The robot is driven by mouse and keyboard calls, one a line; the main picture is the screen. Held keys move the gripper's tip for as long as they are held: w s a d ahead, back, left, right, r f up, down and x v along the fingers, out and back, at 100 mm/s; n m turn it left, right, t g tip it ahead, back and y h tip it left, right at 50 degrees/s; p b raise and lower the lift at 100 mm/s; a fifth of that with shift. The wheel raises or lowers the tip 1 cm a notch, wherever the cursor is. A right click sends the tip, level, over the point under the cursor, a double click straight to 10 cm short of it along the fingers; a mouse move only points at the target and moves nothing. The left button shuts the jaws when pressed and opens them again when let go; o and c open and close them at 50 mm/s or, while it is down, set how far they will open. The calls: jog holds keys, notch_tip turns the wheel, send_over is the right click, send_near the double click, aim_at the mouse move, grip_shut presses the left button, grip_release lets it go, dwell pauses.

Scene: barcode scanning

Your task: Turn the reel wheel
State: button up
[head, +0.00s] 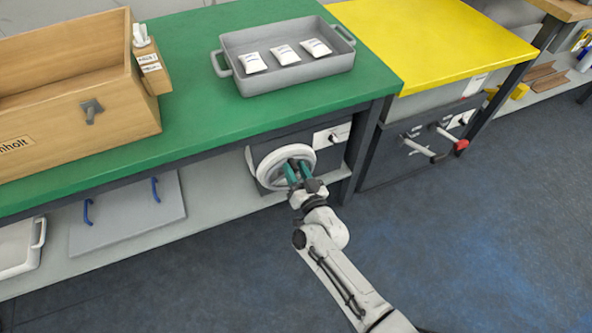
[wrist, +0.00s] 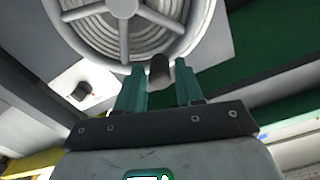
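The reel wheel (head: 262,166) is a pale round wheel on a light grey housing under the green table. In the wrist view the wheel (wrist: 80,40) fills the top, with spokes, a round hub and ring-shaped grooves behind them. A dark handle knob (wrist: 159,71) stands out near its lower rim. My gripper (head: 299,170) is in front of the wheel in the head view. In the wrist view my gripper (wrist: 160,84) has its two teal fingers apart, one on each side of the knob. Small gaps show beside the knob, so the fingers seem not to press on it.
A black switch (wrist: 81,91) on a white panel is left of the wheel in the wrist view. The green table top (head: 190,115) overhangs the wheel. It carries a grey tray (head: 240,85) with white packets and a wooden crate (head: 140,120). The floor is clear at right.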

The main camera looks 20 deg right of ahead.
grip_shut()
jog(key=shift+d, duration=0.1)
dwell(0.4)
